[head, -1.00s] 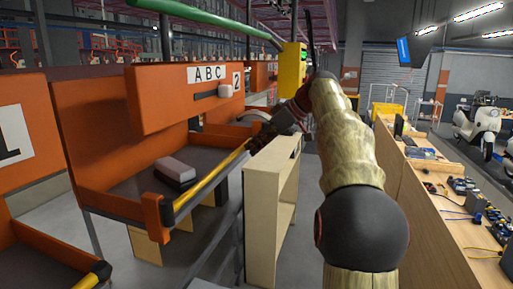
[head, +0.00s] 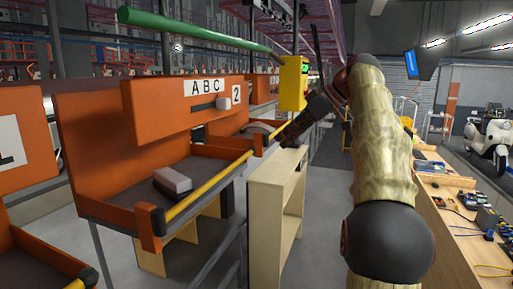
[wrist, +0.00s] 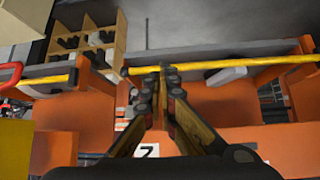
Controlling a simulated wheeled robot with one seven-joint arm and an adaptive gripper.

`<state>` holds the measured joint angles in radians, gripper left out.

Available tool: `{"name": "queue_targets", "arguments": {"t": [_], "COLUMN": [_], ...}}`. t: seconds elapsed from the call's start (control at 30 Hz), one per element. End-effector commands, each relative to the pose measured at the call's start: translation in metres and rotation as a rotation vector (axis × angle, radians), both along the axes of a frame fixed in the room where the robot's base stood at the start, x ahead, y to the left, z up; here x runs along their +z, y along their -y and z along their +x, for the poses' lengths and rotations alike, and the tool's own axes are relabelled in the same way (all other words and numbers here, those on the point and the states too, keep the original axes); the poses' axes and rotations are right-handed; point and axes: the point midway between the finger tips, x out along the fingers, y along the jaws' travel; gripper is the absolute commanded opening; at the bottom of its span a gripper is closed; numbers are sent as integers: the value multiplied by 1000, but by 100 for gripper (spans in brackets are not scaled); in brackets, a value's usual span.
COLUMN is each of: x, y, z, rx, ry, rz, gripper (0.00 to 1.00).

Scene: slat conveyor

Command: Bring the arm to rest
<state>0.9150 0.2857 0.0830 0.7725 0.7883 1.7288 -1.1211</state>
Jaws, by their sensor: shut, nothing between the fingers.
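My arm (head: 382,150) rises on the right of the head view, its forearm in a pale, fur-like sleeve with a dark joint below. My gripper (head: 287,138) points left and down, above the wooden shelf and near the yellow bar of the orange station. In the wrist view my gripper (wrist: 163,72) has its fingertips together with nothing between them. The fingers are small and dark in the head view. No object touches the gripper as far as I can see.
The orange station (head: 90,150) marked 2 holds a grey-white block (head: 173,180) on its tray. A wooden shelf (head: 268,215) stands beside it. A yellow box (head: 293,84) hangs at a green pipe (head: 190,28). A workbench (head: 440,225) with parts is at right.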

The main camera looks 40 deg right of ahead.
Motion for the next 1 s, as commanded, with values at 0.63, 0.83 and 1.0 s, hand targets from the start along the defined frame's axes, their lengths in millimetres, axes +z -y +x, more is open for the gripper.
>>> {"name": "queue_targets", "arguments": {"t": [0.63, 0.83, 1.0], "x": [-40, -106, -181], "y": [45, 62, 33], "z": [15, 5, -10], "rx": [-340, -583, -755], "ry": [-98, -215, -315], "rz": [158, 248, 280], "gripper": [0, 0, 0]}}
